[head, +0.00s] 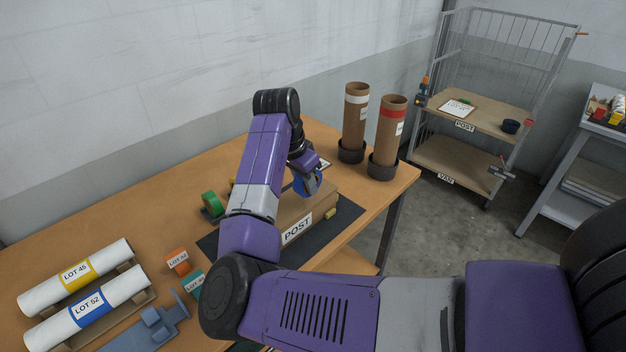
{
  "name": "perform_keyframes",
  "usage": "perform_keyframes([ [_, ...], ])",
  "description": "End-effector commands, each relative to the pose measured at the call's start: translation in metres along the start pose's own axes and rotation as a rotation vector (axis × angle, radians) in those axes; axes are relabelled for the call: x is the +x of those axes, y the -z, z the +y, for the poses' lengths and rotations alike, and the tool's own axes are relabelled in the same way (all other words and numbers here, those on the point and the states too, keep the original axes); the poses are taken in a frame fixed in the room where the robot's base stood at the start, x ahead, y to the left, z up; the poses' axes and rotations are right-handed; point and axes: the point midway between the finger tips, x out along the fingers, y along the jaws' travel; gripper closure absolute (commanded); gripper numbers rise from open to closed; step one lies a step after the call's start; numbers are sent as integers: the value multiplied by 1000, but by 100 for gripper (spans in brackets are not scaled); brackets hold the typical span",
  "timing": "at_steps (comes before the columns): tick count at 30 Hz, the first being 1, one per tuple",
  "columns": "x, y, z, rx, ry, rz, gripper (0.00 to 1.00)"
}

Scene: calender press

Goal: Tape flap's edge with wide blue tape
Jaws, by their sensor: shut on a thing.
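A cardboard box (322,196) with a white POST label lies on a dark mat (345,212) on the wooden table. My gripper (309,182) is low over the far part of the box's top. It is shut on a roll of blue tape (316,184), of which part of the ring shows beside my wrist. Whether the roll touches the box I cannot tell. My arm covers the left part of the box, and the flap's edge cannot be made out. A roll of green tape (211,204) stands left of my arm.
Two cardboard tubes (355,115) (391,130) stand upright in black holders at the table's right end. White rolls labelled LOT 45 (75,276) and LOT 52 (88,307) lie front left, near small orange and teal tags. A wire-sided cart (480,108) stands beyond.

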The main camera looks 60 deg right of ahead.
Motion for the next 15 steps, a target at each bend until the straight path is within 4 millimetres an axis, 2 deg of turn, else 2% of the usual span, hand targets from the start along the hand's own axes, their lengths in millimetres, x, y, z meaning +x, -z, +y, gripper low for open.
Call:
perform_keyframes([
  [15, -14, -46, 0, -1, 2, 0, 100],
])
